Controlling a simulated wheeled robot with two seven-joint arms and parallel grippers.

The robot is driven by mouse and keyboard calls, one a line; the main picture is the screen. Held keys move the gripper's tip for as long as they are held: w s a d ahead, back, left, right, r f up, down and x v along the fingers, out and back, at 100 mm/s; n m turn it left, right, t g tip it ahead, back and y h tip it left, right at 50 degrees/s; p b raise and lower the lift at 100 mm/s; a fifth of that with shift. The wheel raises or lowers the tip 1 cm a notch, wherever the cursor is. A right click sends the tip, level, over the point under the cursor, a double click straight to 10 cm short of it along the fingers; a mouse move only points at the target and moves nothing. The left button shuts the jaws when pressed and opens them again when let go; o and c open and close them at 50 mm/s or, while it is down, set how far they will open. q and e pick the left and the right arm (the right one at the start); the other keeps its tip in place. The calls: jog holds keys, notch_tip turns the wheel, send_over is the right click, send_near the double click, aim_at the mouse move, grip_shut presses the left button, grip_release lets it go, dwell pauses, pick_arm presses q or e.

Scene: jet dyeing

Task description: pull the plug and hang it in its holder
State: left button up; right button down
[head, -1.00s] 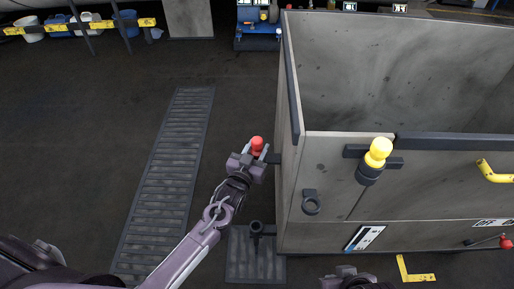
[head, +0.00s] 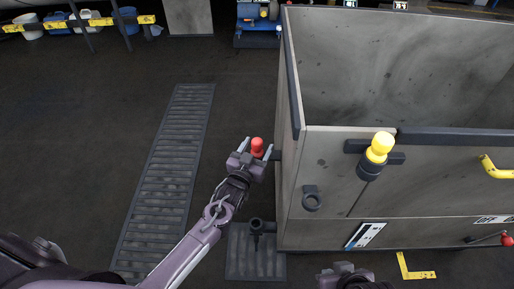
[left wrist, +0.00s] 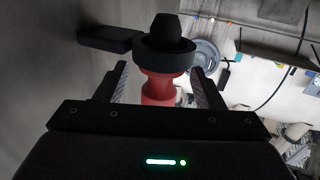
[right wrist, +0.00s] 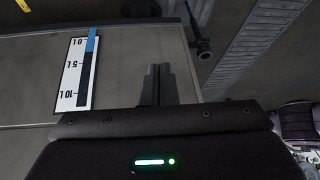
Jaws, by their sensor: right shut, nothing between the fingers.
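A red plug (head: 257,147) with a dark tip is at the outer left side of the grey tank. In the left wrist view the red plug (left wrist: 158,90) has a dark ring (left wrist: 165,55) around it, next to a dark bracket (left wrist: 108,38) on the tank wall. My left gripper (head: 255,150) is open, its fingers on either side of the red plug with gaps showing. A yellow-knobbed plug (head: 381,148) on a thin rod stands in a dark bracket at the tank front. My right gripper (right wrist: 160,72) is shut and empty, low before the tank front.
The grey tank (head: 415,185) fills the right side. A dark pipe (head: 256,228) stands over a floor grate (head: 245,262). A yellow handle (head: 495,170) sticks out at right.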

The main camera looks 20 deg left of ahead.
pick_arm(q)
jog(key=s, duration=0.2)
jog(key=s+p, duration=0.1)
jog(key=s, duration=0.3)
jog(key=shift+s+a+p, duration=0.3)
jog(key=shift+s+p, duration=0.05)
jog(key=shift+s, duration=0.55)
pick_arm(e)
jog(key=shift+s+d+g+h, duration=0.25)
jog(key=shift+d+g, duration=0.1)
jog(key=shift+d, duration=0.2)
jog(key=shift+s+d+g+h, duration=0.15)
jog(key=shift+d+g+h, duration=0.15)
jog(key=shift+d, duration=0.25)
jog(key=shift+r, duration=0.2)
